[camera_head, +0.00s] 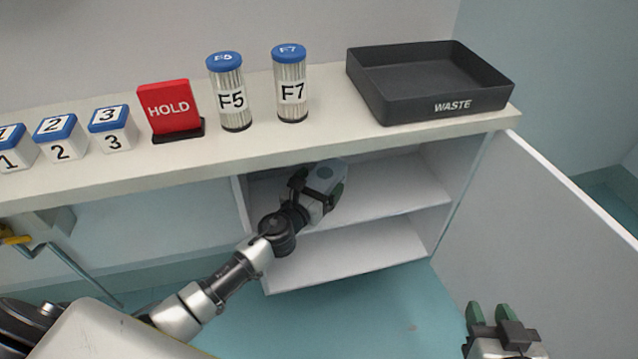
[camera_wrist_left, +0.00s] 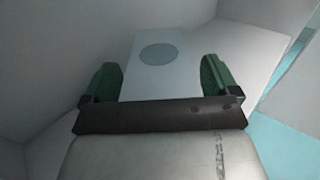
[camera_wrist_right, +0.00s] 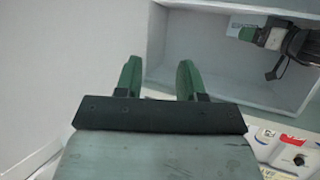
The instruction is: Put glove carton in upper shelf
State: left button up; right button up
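The glove carton (camera_head: 327,174) is a pale box with a grey oval on its face, inside the upper compartment of the open cabinet. My left gripper (camera_head: 319,194) reaches into that compartment and is shut on the carton. In the left wrist view the carton (camera_wrist_left: 158,78) fills the gap between the green fingers (camera_wrist_left: 160,85). I cannot tell whether its underside touches the upper shelf (camera_head: 395,195). My right gripper (camera_head: 490,313) is open and empty, low at the right near the cabinet door; its parted fingers also show in the right wrist view (camera_wrist_right: 160,80).
The countertop (camera_head: 300,140) above carries a black WASTE tray (camera_head: 395,105), canisters F5 (camera_head: 232,100) and F7 (camera_head: 290,95), a red HOLD sign (camera_head: 169,105) and several numbered blocks. The open door (camera_head: 560,230) stands at the right. The lower shelf (camera_head: 350,260) is bare.

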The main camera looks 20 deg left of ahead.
pick_arm(q)
jog(key=shift+r, duration=0.15)
jog(key=s, duration=0.3)
jog(key=s+a, duration=0.1)
jog(key=s, duration=0.3)
jog(key=shift+a, duration=0.2)
jog(key=s, duration=0.4)
jog(key=shift+a, duration=0.35)
jog(key=shift+s+a, duration=0.15)
jog(key=shift+s, duration=0.25)
pick_arm(e)
jog(key=shift+s+d+f, duration=0.1)
jog(key=shift+s+f, duration=0.05)
jog(key=shift+f, duration=0.15)
pick_arm(q)
jog(key=shift+s, duration=0.1)
pick_arm(e)
jog(key=shift+s, duration=0.1)
